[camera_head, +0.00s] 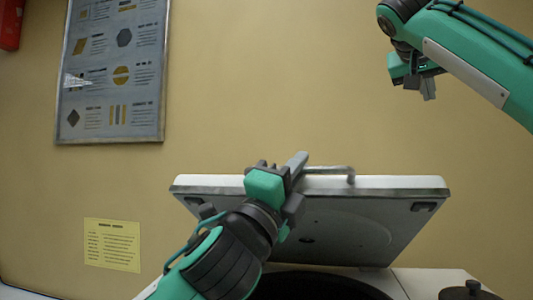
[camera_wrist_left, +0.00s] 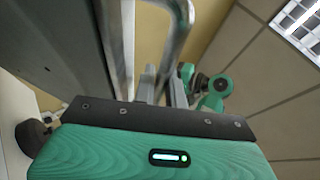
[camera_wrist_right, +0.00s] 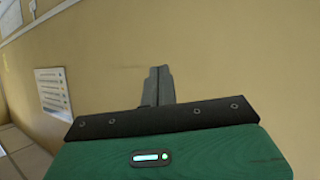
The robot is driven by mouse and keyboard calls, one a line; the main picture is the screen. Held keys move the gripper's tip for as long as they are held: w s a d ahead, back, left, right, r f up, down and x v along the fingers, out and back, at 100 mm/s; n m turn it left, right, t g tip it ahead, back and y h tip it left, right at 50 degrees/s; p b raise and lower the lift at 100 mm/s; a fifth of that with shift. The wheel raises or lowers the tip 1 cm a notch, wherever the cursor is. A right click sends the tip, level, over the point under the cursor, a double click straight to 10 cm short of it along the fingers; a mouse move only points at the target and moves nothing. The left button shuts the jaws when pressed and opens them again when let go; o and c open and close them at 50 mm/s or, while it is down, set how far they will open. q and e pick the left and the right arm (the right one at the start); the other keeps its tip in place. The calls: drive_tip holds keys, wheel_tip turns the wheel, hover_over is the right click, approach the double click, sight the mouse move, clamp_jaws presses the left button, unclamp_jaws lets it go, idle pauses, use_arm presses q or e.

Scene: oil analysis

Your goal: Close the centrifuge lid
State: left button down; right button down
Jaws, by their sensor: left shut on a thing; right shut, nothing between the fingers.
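The centrifuge lid (camera_head: 345,225) stands raised, its underside facing me in the head view and the dark opening below it. The metal handle (camera_head: 335,169) runs along the lid's top edge; it also shows as a bent bar in the left wrist view (camera_wrist_left: 180,35). My left gripper (camera_head: 299,160) is at the lid's upper edge, shut on the handle. Its fingers (camera_wrist_left: 160,85) partly hide the grip point. My right gripper (camera_head: 428,88) is shut and empty, high at the right in front of the wall, apart from the lid. Its fingers (camera_wrist_right: 158,87) touch each other.
The white centrifuge body (camera_head: 425,284) lies below the lid, with a dark round knob (camera_head: 470,290) at its right. A framed poster (camera_head: 115,70) and a yellow note (camera_head: 112,245) hang on the wall. The space between the lid and my right gripper is free.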

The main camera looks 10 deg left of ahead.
use_arm(q)
drive_tip(key=shift+f, duration=0.1)
use_arm(e)
drive_tip(key=s+a+f+n+g+y, duration=0.15)
drive_tip(key=s+a, duration=0.35)
drive_tip(key=a, duration=0.5)
drive_tip(key=s+a+f+n+y, duration=0.15)
drive_tip(key=s+a, duration=0.35)
drive_tip(key=a, duration=0.5)
drive_tip(key=s+a+f+n+g+y, duration=0.1)
drive_tip(key=s+a+y, duration=0.3)
drive_tip(key=a, duration=0.6)
drive_tip(key=shift+g+h, duration=0.25)
drive_tip(key=shift+h, duration=0.35)
drive_tip(key=x, duration=0.6)
drive_tip(key=s+f+x, duration=0.1)
drive_tip(key=x, duration=0.2)
drive_tip(key=shift+w+a, duration=0.15)
drive_tip(key=shift+s+f, duration=0.25)
drive_tip(key=shift+s, duration=0.4)
drive_tip(key=shift+s+f, duration=0.25)
drive_tip(key=shift+s, duration=0.4)
drive_tip(key=shift+s+f, duration=0.25)
drive_tip(key=shift+s, duration=0.4)
